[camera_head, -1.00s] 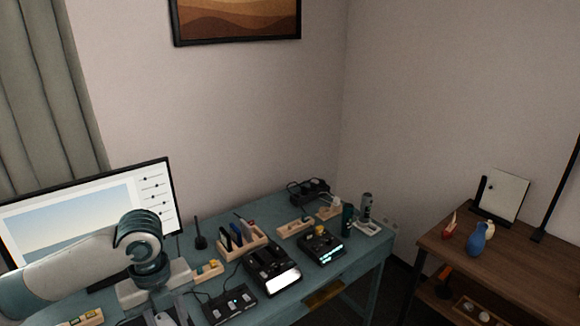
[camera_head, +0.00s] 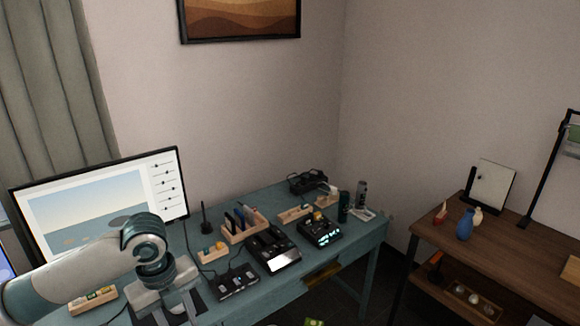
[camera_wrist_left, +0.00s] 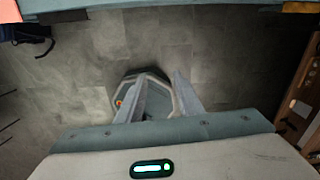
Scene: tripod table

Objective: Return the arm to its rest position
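My left arm comes in from the lower left in the head view, in front of the monitor and the near left part of the teal desk (camera_head: 345,258). Its gripper (camera_head: 172,318) is partly cut off by the bottom edge. In the left wrist view the two grey fingers of this gripper (camera_wrist_left: 160,78) stand apart with nothing between them. They point over the grey floor, and part of my own base shows behind them. The left gripper holds nothing. My right arm and right gripper show in neither view.
The desk carries a monitor (camera_head: 100,205), a black device with a bright screen (camera_head: 273,250), a wooden pen rack (camera_head: 243,227) and several small items. A brown shelf table (camera_head: 520,250) with a blue vase (camera_head: 465,224) stands at right. Dark floor lies between them.

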